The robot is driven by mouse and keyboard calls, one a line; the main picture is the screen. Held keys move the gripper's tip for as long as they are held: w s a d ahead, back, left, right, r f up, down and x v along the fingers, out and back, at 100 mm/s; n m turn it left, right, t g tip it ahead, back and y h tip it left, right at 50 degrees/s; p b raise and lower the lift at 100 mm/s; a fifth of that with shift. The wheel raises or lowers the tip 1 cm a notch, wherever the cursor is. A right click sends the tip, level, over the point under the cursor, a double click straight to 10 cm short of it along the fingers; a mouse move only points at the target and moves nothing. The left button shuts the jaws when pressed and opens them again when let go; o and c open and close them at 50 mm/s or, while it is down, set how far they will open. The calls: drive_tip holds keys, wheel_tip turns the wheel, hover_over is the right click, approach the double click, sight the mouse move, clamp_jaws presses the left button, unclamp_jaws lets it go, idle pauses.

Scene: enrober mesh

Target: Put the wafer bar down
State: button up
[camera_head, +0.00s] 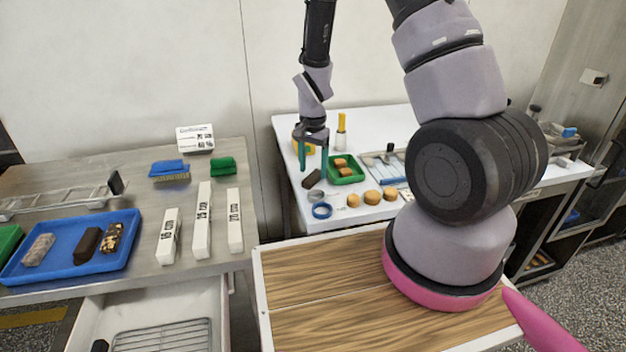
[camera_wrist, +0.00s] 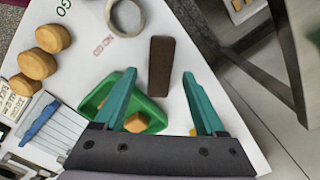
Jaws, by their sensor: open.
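A dark brown bar, taken as the wafer bar (camera_head: 311,179), lies on the white table (camera_head: 290,128) near its left edge. In the wrist view the bar (camera_wrist: 161,66) lies lengthwise beyond and between my fingertips, with clear gaps on both sides. My gripper (camera_head: 313,166) has teal fingers and points down at the table beside the green tray. In the wrist view my gripper (camera_wrist: 159,76) is open with nothing between its fingers. I cannot tell exactly how far the fingertips are above the table.
A green tray (camera_head: 359,178) with orange-brown pieces stands just right of the bar. A blue ring (camera_head: 322,211), a grey ring (camera_head: 315,195) and round biscuits (camera_head: 372,197) are nearby. On the left steel table, a blue tray (camera_head: 128,218) holds other bars beside white boxes (camera_head: 203,220).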

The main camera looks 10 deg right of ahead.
wheel_tip(320, 180, down, 2)
drive_tip(key=shift+f, duration=0.1)
drive_tip(key=c, duration=1.1)
